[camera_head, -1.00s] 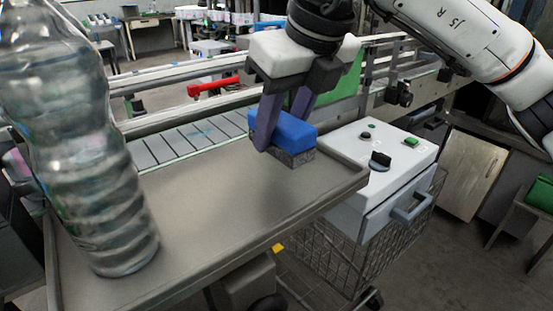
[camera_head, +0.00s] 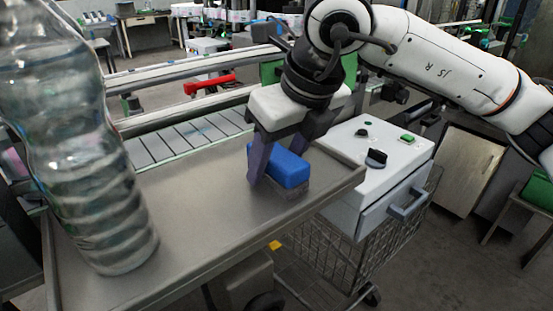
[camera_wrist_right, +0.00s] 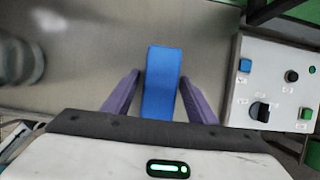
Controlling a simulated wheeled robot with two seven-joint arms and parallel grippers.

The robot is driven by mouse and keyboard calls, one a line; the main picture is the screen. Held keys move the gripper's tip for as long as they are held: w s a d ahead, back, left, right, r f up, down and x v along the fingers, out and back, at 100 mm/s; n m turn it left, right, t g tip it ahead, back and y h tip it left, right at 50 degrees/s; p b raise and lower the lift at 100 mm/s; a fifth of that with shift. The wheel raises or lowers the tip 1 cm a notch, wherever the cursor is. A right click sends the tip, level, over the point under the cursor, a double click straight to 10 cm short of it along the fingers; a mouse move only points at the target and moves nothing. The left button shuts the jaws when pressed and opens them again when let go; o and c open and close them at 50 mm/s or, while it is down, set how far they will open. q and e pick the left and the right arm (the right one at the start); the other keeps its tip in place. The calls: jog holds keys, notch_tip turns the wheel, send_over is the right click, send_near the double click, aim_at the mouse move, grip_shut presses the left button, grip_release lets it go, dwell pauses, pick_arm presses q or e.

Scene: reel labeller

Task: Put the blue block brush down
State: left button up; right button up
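The blue block brush (camera_head: 288,168), a blue block over a grey bristle layer, sits bristles down on the grey metal tray table (camera_head: 205,200), near its right end. My right gripper (camera_head: 278,162) is low over the brush, with one purple finger on each side of it. In the right wrist view the blue top (camera_wrist_right: 163,75) lies between the fingers (camera_wrist_right: 160,82). A gap shows at the left finger; the right finger is very close to the block. The gripper looks open around the brush. My left gripper is not in view.
A large clear bottle (camera_head: 85,150) stands at the tray's left. A white control box (camera_head: 385,165) with knobs and buttons stands just right of the tray, over a wire cart (camera_head: 345,255). A conveyor (camera_head: 190,137) runs behind. The tray's middle is clear.

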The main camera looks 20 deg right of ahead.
jog(key=shift+r, duration=0.15)
jog(key=shift+r, duration=0.2)
jog(key=b+v, duration=0.1)
jog(key=v, duration=1)
jog(key=shift+s+r, duration=0.2)
jog(key=shift+r, duration=0.1)
